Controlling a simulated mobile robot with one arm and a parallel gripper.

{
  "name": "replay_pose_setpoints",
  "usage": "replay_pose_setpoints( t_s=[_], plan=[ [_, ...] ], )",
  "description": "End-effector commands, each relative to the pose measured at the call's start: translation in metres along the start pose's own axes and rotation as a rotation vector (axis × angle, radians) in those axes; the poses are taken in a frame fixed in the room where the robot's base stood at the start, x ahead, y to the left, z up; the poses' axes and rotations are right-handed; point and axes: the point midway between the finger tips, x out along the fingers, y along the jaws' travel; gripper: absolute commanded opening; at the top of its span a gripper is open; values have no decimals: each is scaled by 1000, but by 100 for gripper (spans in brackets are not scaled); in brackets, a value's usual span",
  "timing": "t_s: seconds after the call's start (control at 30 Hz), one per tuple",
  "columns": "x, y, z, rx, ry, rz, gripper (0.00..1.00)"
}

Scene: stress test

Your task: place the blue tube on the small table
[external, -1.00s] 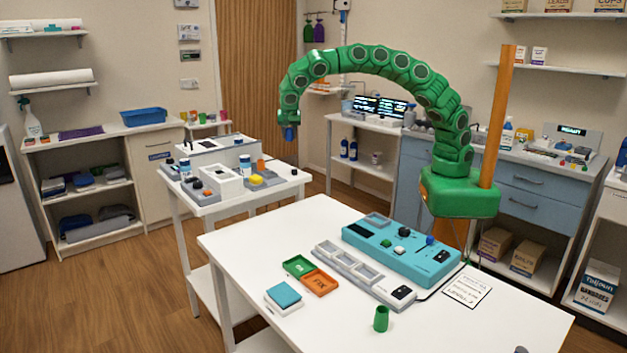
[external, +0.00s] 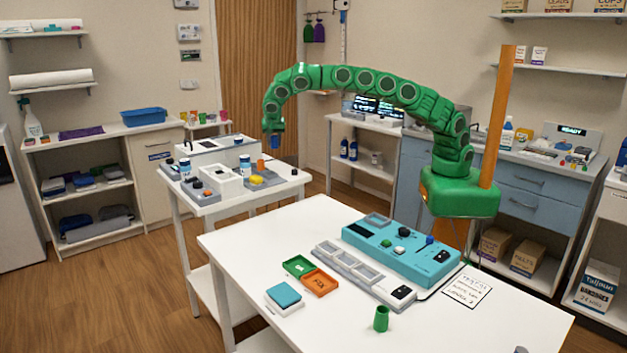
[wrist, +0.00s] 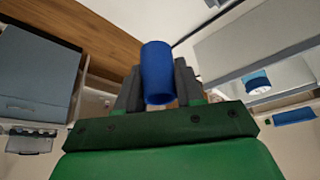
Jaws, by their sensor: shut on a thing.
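The blue tube (wrist: 157,72) stands between the two grey fingers of my gripper (wrist: 157,88) in the wrist view. My gripper is shut on it. In the external view my gripper (external: 275,132) hangs down at the end of the curved green arm, with the tube (external: 276,143) small below it. The small white table (external: 207,208) stands at the left of the large table. The tube shows over the right back part of the small table, near an orange piece (external: 261,165); its exact height above the top is unclear.
The small table holds grey-white blocks (external: 226,180), blue-capped white jars (external: 245,163) and a yellow piece (external: 256,180). Its front and right edges have some bare room. The large white table (external: 225,240) holds a teal device (external: 400,250), trays and a green cup (external: 381,318).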

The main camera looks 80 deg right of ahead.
Motion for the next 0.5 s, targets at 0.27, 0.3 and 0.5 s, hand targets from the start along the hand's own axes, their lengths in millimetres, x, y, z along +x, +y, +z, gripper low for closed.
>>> replay_pose_setpoints(
  t_s=[0.27, 0.3, 0.5],
  plan=[
    [19, -15, 5, 1, 2, 1, 3],
    [22, -17, 5, 1, 2, 1, 3],
    [32, -28, 9, 0, 2, -2, 3]
  ],
)
